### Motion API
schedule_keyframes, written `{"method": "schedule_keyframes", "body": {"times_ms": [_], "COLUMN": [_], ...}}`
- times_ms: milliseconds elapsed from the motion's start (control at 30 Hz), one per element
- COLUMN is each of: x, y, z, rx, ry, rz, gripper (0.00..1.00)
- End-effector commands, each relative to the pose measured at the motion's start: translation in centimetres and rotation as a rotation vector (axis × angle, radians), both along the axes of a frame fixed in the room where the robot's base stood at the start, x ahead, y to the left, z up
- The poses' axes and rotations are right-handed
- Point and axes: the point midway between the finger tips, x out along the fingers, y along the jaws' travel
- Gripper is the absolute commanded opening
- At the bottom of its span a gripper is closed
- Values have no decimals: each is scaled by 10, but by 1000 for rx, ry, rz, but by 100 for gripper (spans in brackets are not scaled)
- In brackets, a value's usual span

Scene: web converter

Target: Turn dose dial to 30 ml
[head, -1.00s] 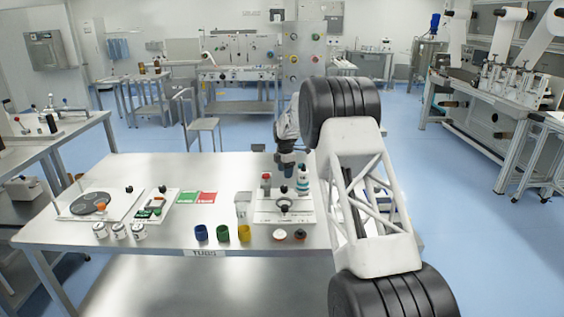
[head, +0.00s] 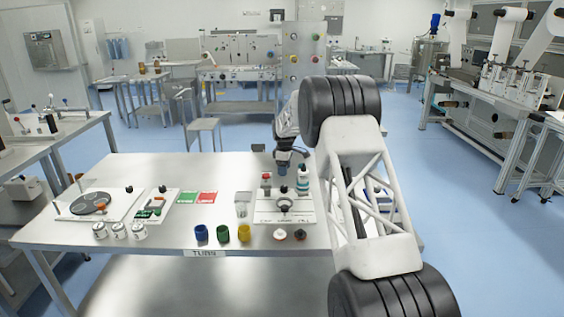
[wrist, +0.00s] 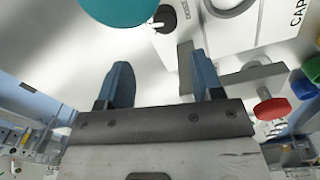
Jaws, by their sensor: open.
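My gripper (head: 285,165) is open above the white station board (head: 264,216) at the right of the bench. In the wrist view its two blue fingers (wrist: 161,68) are apart with nothing between them. A small black knob with a white pointer mark (wrist: 164,18), which looks like the dose dial, lies beyond the fingertips on the white board. It seems to show in the head view as a dark knob (head: 284,188) below the gripper. Its scale and dose numbers are too small or hidden to read.
A teal round part (wrist: 120,8) stands close to the knob. A red knob (wrist: 272,108) on a grey bar is to the right of the fingers. Blue, green and yellow cups (head: 222,233) stand at the bench's front.

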Motion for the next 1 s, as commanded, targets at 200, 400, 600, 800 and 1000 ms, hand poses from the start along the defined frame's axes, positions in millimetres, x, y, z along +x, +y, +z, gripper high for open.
{"method": "schedule_keyframes", "body": {"times_ms": [200,400,600,800,1000], "x": [1,1,2,3,3], "y": [1,2,3,4,4], "z": [3,6,9,12,15], "rx": [5,11,17,23,31], "ry": [-5,-10,-14,-19,-22], "rz": [-142,-273,-405,-537,-669], "gripper": [60,60,60,60,60]}}
